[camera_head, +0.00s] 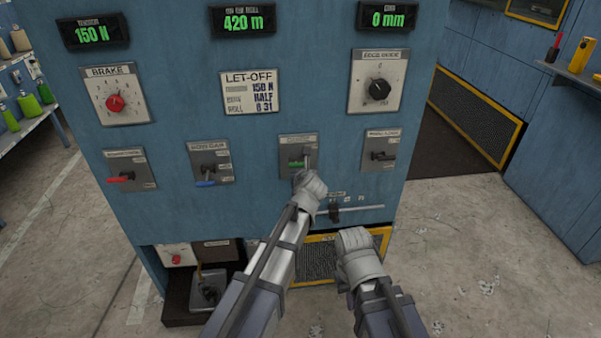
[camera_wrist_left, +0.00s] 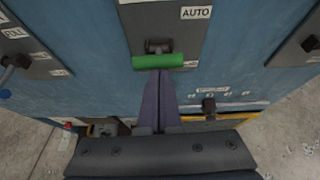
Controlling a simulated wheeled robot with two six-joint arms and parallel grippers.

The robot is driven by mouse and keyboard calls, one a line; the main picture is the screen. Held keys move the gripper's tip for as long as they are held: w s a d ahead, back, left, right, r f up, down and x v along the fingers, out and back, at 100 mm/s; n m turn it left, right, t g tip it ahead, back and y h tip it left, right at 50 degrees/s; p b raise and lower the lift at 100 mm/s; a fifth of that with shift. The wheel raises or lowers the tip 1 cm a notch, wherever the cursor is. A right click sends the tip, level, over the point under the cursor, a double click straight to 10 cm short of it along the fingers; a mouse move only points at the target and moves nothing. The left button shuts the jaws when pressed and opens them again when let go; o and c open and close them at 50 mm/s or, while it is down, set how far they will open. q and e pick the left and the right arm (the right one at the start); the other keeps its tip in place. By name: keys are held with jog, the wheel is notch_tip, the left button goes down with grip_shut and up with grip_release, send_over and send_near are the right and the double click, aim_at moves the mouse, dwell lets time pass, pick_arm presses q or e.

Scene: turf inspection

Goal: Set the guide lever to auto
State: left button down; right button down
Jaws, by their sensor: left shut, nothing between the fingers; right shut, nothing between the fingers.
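The guide lever has a green handle (camera_head: 296,164) on a grey plate (camera_head: 286,143), third from the left in the lower row of the blue cabinet. In the left wrist view the green handle (camera_wrist_left: 172,61) lies across the lower part of the plate, below the AUTO label (camera_wrist_left: 196,13). My left gripper (camera_head: 308,176) is shut and empty just below the handle. Its fingertips (camera_wrist_left: 160,74) are at the handle's lower edge; I cannot tell whether they touch. My right gripper (camera_head: 352,238) is shut and empty, lower and to the right, in front of the yellow-framed grille.
Other levers flank it: a red one (camera_head: 121,178), a blue one (camera_head: 205,183) and a black one (camera_head: 383,156). A slider (camera_head: 335,212) on a rail sits below right. Dials and a LET-OFF card (camera_head: 251,93) are above. Open floor lies to the right.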

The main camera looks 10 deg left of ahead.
pick_arm(q)
jog(key=shift+w+a+r+t, duration=0.1)
jog(key=shift+w+r+t, duration=0.2)
jog(key=shift+w+r, duration=0.55)
jog(key=shift+f, duration=0.1)
jog(key=s+f+b, duration=0.4)
jog(key=s+d+r+p, duration=0.2)
jog(key=s+r+p, duration=0.2)
jog(key=r+p, duration=0.5)
jog(key=shift+p, duration=0.55)
jog(key=s+d+f+n+g+p, duration=0.1)
jog(key=s+n+g, duration=0.3)
jog(key=s+n, duration=0.5)
jog(key=s+d+f+n+g+h+p, duration=0.1)
jog(key=s+f+n+g, duration=0.3)
jog(key=s+n, duration=0.6)
jog(key=s+d+f+n+g+h+p, duration=0.1)
jog(key=s+d+f+n+g, duration=0.1)
jog(key=s+n, duration=0.7)
jog(key=shift+s+d+f+n+g+p, duration=0.15)
jog(key=shift+s+f+n+g+p, duration=0.25)
jog(key=shift+g, duration=1)
